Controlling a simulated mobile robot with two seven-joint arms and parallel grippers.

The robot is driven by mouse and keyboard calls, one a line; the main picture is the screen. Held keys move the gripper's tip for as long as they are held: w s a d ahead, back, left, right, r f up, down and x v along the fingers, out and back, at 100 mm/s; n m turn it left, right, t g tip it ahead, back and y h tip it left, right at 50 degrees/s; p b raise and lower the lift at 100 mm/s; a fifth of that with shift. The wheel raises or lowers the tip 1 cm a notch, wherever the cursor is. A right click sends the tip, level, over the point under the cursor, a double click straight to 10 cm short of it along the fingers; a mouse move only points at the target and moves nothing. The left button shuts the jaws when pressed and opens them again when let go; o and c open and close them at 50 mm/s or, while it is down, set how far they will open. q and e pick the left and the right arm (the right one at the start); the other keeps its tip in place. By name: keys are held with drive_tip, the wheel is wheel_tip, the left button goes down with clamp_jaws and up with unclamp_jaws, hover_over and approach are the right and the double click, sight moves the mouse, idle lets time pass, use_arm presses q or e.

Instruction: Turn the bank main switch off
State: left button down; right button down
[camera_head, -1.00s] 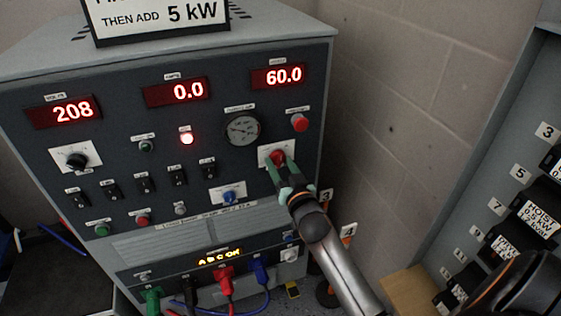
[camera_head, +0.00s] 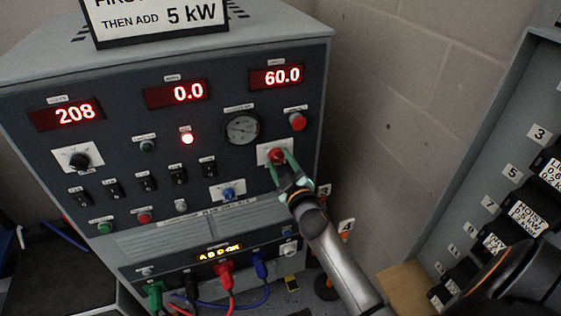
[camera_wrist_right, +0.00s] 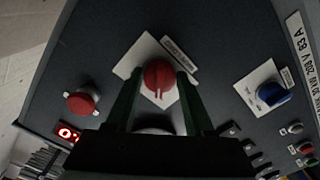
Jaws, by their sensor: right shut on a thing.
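The bank main switch seems to be the red rotary knob (camera_head: 277,155) on a white plate at the right of the dark panel. My right gripper (camera_head: 284,162) reaches it from the lower right and is shut on it. In the right wrist view, the red knob (camera_wrist_right: 159,76) sits between the green fingertips (camera_wrist_right: 158,84), with its pointer ridge toward the bottom of the picture. The label beside it is too small to read. My left gripper is not in view.
A red push button (camera_head: 298,122) sits just above right of the knob, and a blue knob (camera_head: 229,194) lower left. A block wall (camera_head: 400,110) and a breaker cabinet (camera_head: 490,160) stand right.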

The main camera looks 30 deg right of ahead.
drive_tip(key=shift+n, duration=0.5)
drive_tip(key=shift+c, duration=1.4)
unclamp_jaws()
drive_tip(key=v, duration=1.2)
drive_tip(key=shift+s+b, duration=0.3)
drive_tip(key=shift+b, duration=0.05)
